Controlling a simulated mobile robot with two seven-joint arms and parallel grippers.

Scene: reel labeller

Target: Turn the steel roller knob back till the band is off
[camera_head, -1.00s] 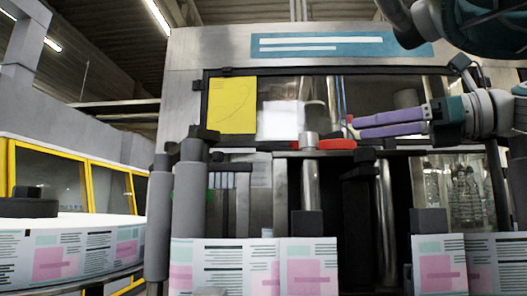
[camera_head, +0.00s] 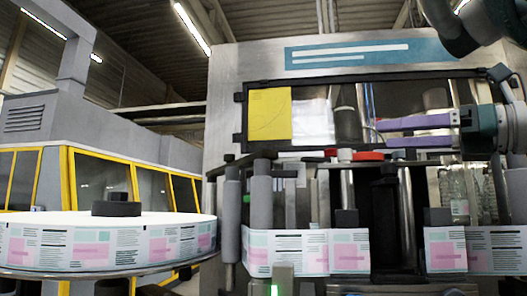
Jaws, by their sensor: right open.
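The steel roller knob (camera_head: 345,155) is a small silver cylinder on top of an upright steel roller (camera_head: 347,188) at the front of the machine. A red piece (camera_head: 370,155) shows beside it on the right, and a smaller red bit shows on its left. My right gripper (camera_head: 383,134) comes in from the right with two purple fingers. They are apart and empty, pointing left, up and to the right of the knob in the picture. A printed paper strip (camera_head: 285,252) passes in front of the rollers. I cannot tell which part is the band. My left gripper is not in view.
A large label reel (camera_head: 105,255) lies flat at the left. Grey rollers (camera_head: 262,205) stand left of the knob. A yellow sheet (camera_head: 270,114) hangs on the machine's window. Bottles (camera_head: 455,195) stand behind at the right. A yellow-framed enclosure (camera_head: 100,180) is at the far left.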

